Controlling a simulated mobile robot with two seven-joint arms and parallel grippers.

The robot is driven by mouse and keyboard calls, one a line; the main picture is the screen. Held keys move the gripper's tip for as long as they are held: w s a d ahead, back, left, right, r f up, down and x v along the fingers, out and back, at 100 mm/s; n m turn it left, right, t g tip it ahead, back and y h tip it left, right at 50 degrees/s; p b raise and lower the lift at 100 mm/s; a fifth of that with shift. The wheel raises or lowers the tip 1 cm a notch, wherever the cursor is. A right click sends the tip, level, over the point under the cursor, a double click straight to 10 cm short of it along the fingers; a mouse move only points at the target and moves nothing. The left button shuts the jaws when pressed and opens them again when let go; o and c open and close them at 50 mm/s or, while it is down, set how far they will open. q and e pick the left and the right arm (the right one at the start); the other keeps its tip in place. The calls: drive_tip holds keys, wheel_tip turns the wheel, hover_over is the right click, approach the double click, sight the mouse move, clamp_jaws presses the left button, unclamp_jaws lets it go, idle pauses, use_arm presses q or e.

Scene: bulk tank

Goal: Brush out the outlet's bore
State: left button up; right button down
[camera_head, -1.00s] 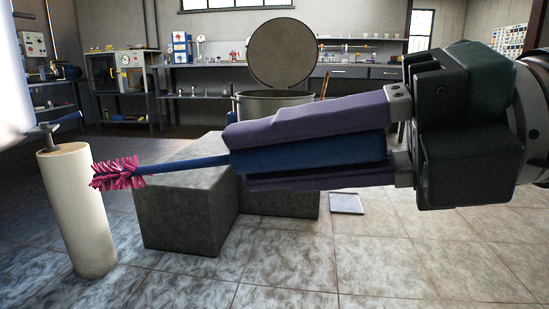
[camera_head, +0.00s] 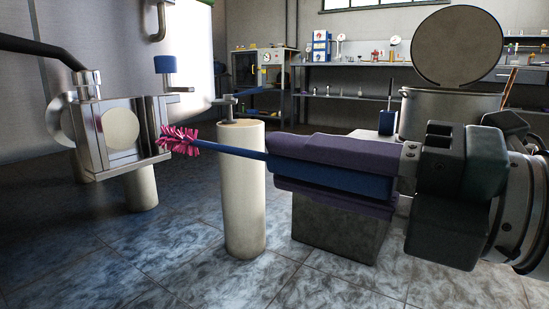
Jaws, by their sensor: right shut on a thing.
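My right gripper (camera_head: 275,166), with purple padded fingers, comes in from the right and is shut on the blue handle of a brush (camera_head: 222,150). The brush points left, with its pink bristle head (camera_head: 179,140) at the right side of a steel outlet fitting (camera_head: 105,130). The bristles overlap the fitting's edge in the picture; I cannot tell whether they touch it. The fitting has a pale round face (camera_head: 121,129) towards me and a dark lever handle (camera_head: 38,45) above. The open mouth of its bore is not clearly visible. My left gripper is not in view.
A pale post (camera_head: 243,195) with a small metal top stands below the brush shaft. A grey block (camera_head: 335,228) is under my gripper. An open-lidded vessel (camera_head: 440,112) stands behind, and a workbench (camera_head: 360,68) lines the back. Tiled floor is clear in front.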

sight(195, 144)
drive_tip(key=shift+s+d, duration=0.2)
drive_tip(key=shift+d, duration=0.1)
drive_tip(key=shift+w+a+p, duration=0.1)
drive_tip(key=shift+a+p, duration=0.1)
drive_tip(key=shift+p, duration=0.3)
drive_tip(key=shift+p+x, duration=0.85)
drive_tip(key=shift+x, duration=2.5)
drive_tip(key=shift+w+a, duration=0.4)
drive_tip(key=shift+a, duration=0.15)
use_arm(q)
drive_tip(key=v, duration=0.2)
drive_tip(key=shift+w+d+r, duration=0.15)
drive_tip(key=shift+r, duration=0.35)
use_arm(e)
drive_tip(key=shift+w+a, duration=0.1)
drive_tip(key=shift+a, duration=0.05)
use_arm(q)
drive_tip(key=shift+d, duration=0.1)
use_arm(e)
drive_tip(key=shift+x, duration=1)
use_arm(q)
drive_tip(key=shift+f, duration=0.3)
use_arm(e)
drive_tip(key=shift+x, duration=2.2)
